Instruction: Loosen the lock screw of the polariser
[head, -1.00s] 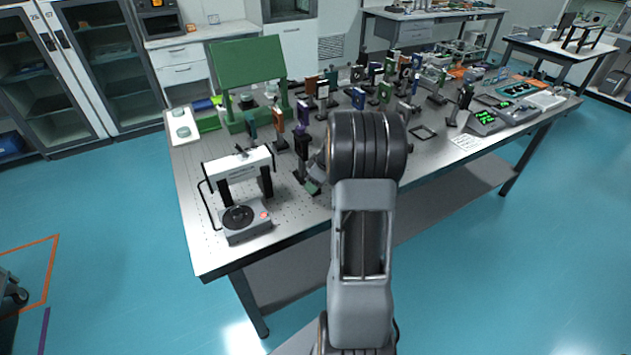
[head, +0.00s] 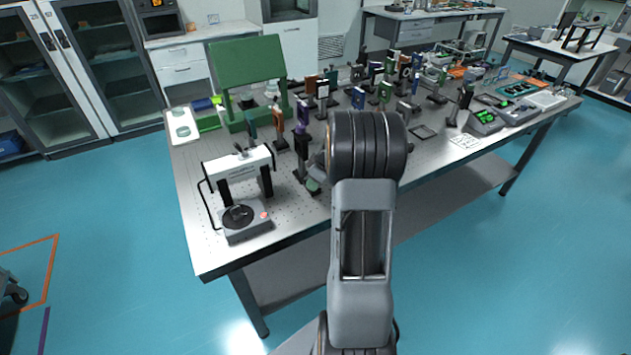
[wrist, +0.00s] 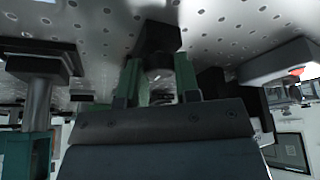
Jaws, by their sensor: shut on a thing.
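In the head view a dark mount with a purple part (head: 302,116) stands upright on a post near the table's front edge. I take it for the polariser, though its label cannot be read. My gripper (head: 314,186) is low beside the foot of this post, partly hidden by my own arm. In the wrist view the two green fingers of my gripper (wrist: 158,78) are closed in on a small part by a dark post base (wrist: 158,38). The lock screw is too small and shaded to make out clearly between the fingertips.
A white frame-like instrument (head: 238,168) with a round dark plate stands left of the gripper. Several mounts on posts crowd the table (head: 205,240) behind it, with a green stand (head: 245,75) at the back left. The table's front left corner is bare.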

